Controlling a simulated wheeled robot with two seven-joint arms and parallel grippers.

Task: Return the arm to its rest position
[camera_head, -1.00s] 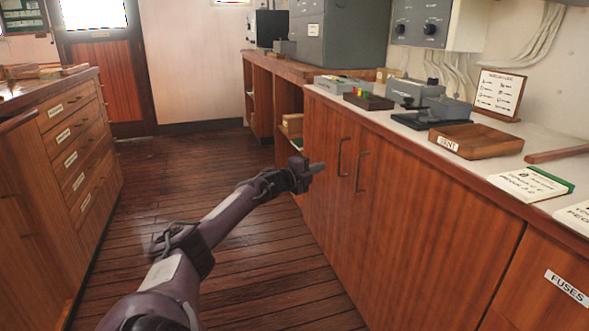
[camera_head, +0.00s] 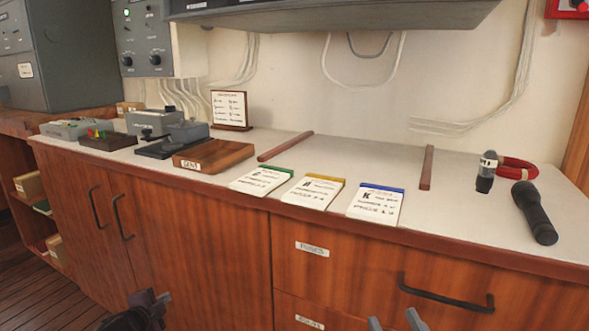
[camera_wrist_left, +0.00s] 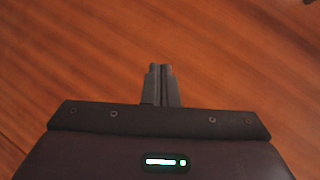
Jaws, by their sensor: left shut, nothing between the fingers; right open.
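My left gripper (camera_head: 160,298) shows at the bottom of the head view, low in front of the wooden cabinet doors (camera_head: 200,235). In the left wrist view my left gripper (camera_wrist_left: 160,68) has its two fingers together with nothing between them, over a brown wood-grain surface. My right gripper (camera_head: 395,320) shows only its two fingertips at the bottom edge of the head view. They are apart and empty, in front of the drawers.
The pale counter (camera_head: 330,160) holds a SENT tray (camera_head: 214,156), several notepads (camera_head: 313,192), wooden strips (camera_head: 285,146), a microphone (camera_head: 486,172) and a black flashlight (camera_head: 536,212). A drawer handle (camera_head: 445,294) sticks out near my right gripper.

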